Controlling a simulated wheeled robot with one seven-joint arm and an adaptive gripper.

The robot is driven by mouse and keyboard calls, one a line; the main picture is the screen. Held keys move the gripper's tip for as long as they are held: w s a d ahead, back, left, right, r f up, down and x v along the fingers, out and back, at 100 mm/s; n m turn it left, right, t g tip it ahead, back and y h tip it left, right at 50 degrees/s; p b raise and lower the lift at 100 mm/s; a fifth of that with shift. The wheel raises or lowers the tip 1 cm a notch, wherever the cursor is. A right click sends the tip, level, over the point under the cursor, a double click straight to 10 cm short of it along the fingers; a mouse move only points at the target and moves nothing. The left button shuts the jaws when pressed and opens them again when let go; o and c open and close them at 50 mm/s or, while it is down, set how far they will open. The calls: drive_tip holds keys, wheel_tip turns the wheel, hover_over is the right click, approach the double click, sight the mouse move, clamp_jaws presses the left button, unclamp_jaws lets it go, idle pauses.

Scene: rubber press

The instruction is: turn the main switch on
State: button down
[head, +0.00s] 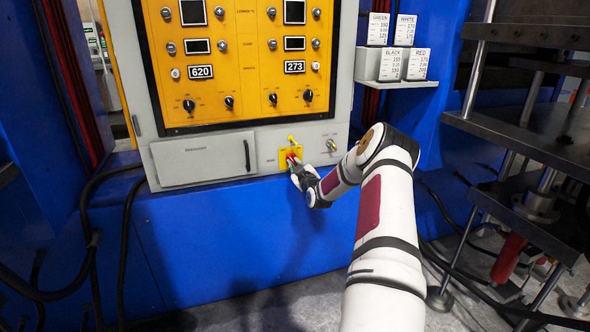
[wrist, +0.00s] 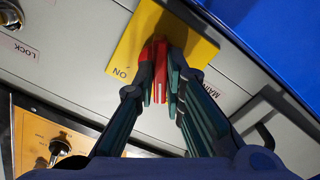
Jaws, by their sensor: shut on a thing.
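The main switch is a red handle (wrist: 160,62) on a yellow plate (wrist: 135,62) marked ON in the wrist view. In the head view the yellow plate (head: 285,157) sits low on the cabinet's grey lower panel. My gripper (wrist: 163,92) has its fingers closed around the red handle, one on each side. In the head view my gripper (head: 296,170) reaches the plate and hides part of the handle. The exact angle of the handle is hard to tell.
A lock (head: 332,145) sits right of the switch, and a breaker door (head: 203,158) left of it. The yellow control panel (head: 245,60) is above. Label boxes (head: 390,65) stand on a shelf at right. A dark press (head: 525,130) stands at far right.

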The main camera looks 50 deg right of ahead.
drive_tip(key=m+b, duration=0.1)
drive_tip(key=m, duration=0.2)
drive_tip(key=shift+f+m+b, duration=0.1)
drive_tip(key=shift+m+b, duration=0.2)
drive_tip(key=shift+b, duration=0.05)
drive_tip(key=m+b, duration=0.1)
drive_tip(key=m, duration=0.3)
drive_tip(key=shift+m+b, duration=0.3)
drive_tip(key=m, duration=0.3)
drive_tip(key=shift+a+m+b, duration=0.1)
drive_tip(key=shift+m+b, duration=0.2)
drive_tip(key=shift+b, duration=0.1)
drive_tip(key=shift+m+b, duration=0.35)
drive_tip(key=shift+m, duration=1.45)
drive_tip(key=c, duration=1.7)
unclamp_jaws()
drive_tip(key=shift+o, duration=0.2)
